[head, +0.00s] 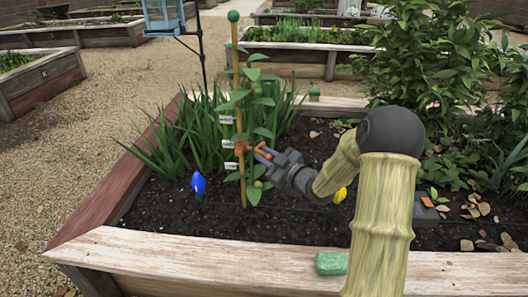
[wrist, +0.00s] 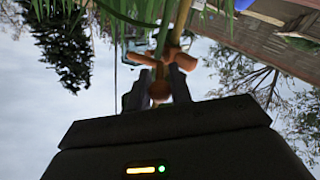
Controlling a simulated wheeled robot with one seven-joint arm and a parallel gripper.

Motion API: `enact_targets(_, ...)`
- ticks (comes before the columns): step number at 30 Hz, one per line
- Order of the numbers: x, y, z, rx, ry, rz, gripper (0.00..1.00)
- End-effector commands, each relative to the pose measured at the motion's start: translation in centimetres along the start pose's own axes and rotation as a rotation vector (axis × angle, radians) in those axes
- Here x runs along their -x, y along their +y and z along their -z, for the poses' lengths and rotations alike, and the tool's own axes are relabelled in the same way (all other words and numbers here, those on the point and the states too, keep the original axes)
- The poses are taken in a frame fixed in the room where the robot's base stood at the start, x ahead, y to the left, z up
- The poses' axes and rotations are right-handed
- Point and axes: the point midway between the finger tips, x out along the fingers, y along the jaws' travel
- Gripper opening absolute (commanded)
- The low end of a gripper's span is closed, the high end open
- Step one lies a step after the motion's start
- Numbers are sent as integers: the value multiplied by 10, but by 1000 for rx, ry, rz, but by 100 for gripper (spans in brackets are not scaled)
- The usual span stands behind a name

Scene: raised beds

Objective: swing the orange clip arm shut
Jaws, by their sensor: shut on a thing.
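A bamboo stake (head: 236,100) with a leafy green plant stands upright in the dark soil. The orange clip (head: 243,147) sits on the stake, beside the middle one of its white labels (head: 229,144). The orange clip arm (head: 263,152) sticks out to the right of the stake. My gripper (head: 268,157) comes in from the right and is shut on this arm. In the wrist view, the arm's rounded orange end (wrist: 160,92) shows between the dark fingers, with the clip (wrist: 182,58) across the stake beyond. The fingers partly hide the arm, and I cannot tell how far open it stands.
A blue bulb-shaped marker (head: 198,184) stands left of the stake, and a yellow one (head: 340,195) stands to its right. A green block (head: 331,263) lies on the front wooden rim (head: 200,262). Dense leaves (head: 425,60) fill the right side.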

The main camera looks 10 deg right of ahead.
Motion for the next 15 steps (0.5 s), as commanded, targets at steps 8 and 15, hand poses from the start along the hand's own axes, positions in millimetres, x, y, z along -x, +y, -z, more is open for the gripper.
enact_targets(8, 0, 13, 0, -2, 86, 177, 0)
enact_targets(15, -3, 18, -4, 1, 156, 318, 0)
